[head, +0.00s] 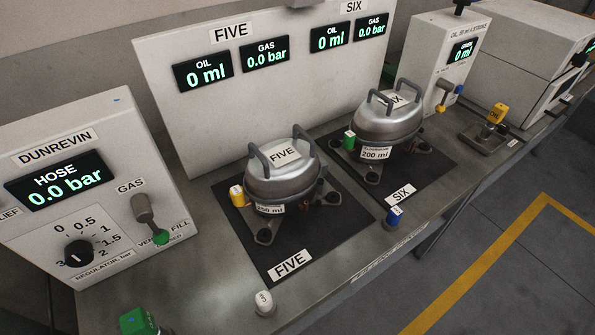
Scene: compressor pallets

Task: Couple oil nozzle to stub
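A yellow oil nozzle (497,111) marked OIL stands upright in a dark holder (484,141) at the right of the bench. The compressor FIVE (283,178) sits on a dark mat, with a yellow-topped fitting (238,195) at its left side. The compressor SIX (389,120) sits behind it to the right, with a green-topped fitting (349,138) at its left. I cannot tell whether these coloured tops are caps or stubs; no bare stub is clear. My gripper is not in view.
A blue-topped piece (394,215) and a white-topped piece (264,301) stand near the bench's front edge. The DUNREVIN gas panel (95,180) is at left, with a green block (138,321) below. The oil unit (443,60) stands behind the holder.

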